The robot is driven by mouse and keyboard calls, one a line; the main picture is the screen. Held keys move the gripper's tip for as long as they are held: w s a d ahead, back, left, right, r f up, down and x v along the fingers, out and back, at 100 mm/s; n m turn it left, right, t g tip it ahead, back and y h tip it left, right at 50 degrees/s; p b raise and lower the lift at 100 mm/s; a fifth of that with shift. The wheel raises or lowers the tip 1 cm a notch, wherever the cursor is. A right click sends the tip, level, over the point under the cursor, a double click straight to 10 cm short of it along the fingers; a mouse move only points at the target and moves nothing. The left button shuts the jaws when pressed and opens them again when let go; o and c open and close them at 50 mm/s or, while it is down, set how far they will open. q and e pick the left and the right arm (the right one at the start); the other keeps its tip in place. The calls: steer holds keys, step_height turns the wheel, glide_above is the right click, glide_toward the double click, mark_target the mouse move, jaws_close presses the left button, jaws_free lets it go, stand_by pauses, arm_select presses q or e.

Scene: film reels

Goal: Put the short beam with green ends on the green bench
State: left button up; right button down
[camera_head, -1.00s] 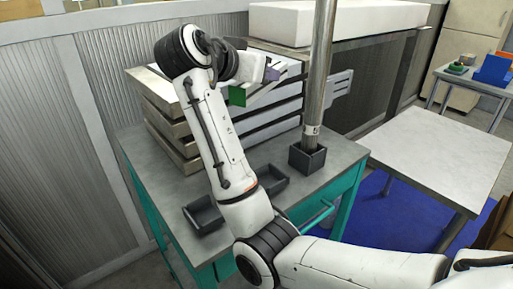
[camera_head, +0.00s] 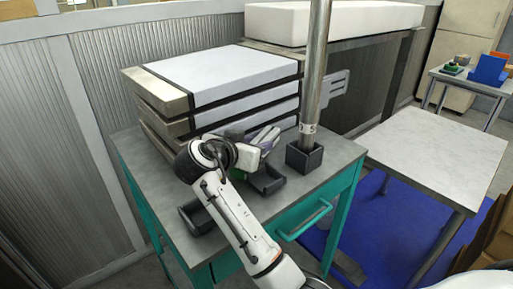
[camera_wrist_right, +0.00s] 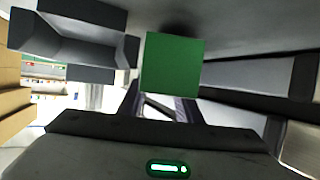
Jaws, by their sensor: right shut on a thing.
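My right gripper (camera_head: 264,141) is shut on the short beam, low over the green bench (camera_head: 345,192) in front of the white-topped stack. In the head view only a bit of the beam's green end (camera_head: 238,174) shows, below the gripper; my wrist hides most of the rest. In the right wrist view a square green end (camera_wrist_right: 170,62) stands out between the fingers. The bench has a grey top and green legs. I cannot tell whether the beam touches the bench top. My left gripper is not in view.
Dark open trays (camera_head: 196,217) sit on the bench front, one (camera_head: 268,184) beside the gripper. A metal pole (camera_head: 316,75) stands in a square dark holder (camera_head: 304,158). The stack (camera_head: 215,75) fills the bench's back. A pale table (camera_head: 435,155) stands at right.

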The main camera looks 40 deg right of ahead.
steer(key=shift+f, duration=0.35)
